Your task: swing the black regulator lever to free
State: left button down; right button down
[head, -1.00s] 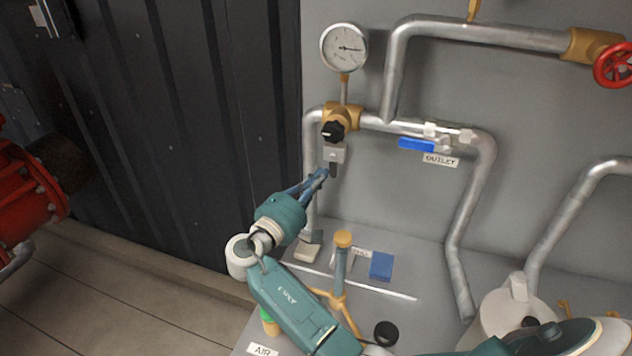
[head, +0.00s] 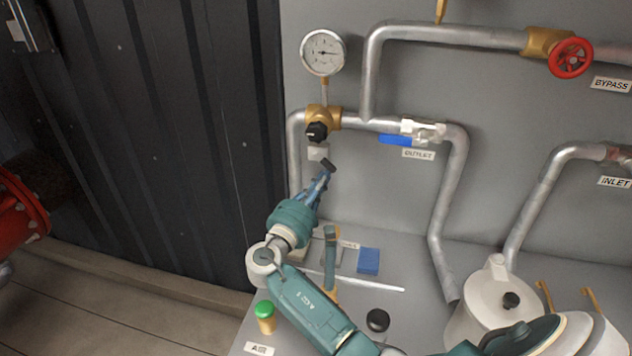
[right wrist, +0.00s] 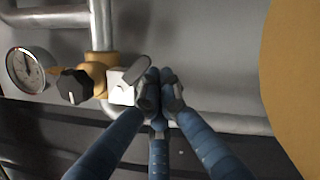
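The black regulator lever (head: 328,164) is small and dark. It slants down to the right from a pale block (head: 317,152) below the brass regulator (head: 325,113) and its black knob (head: 316,132). In the right wrist view the lever (right wrist: 137,70) sticks out from the block beside the fingertips. My right gripper (head: 323,179) is just below the lever, its blue fingers drawn together. In the right wrist view the gripper (right wrist: 160,92) looks shut with nothing between its fingers. One fingertip appears against the lever; exact contact is unclear. My left gripper is out of view.
A pressure gauge (head: 323,53) stands above the regulator. To the right are the blue outlet handle (head: 396,140), grey pipes and a red bypass wheel (head: 571,57). A blue block (head: 368,261) and a green-capped post (head: 265,316) are on the lower panel.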

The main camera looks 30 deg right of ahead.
jog(key=shift+s+r, duration=0.1)
jog(key=shift+s, duration=0.1)
jog(key=shift+d, duration=0.1)
dwell(0.5)
jog(key=v, duration=1.2)
dwell(0.3)
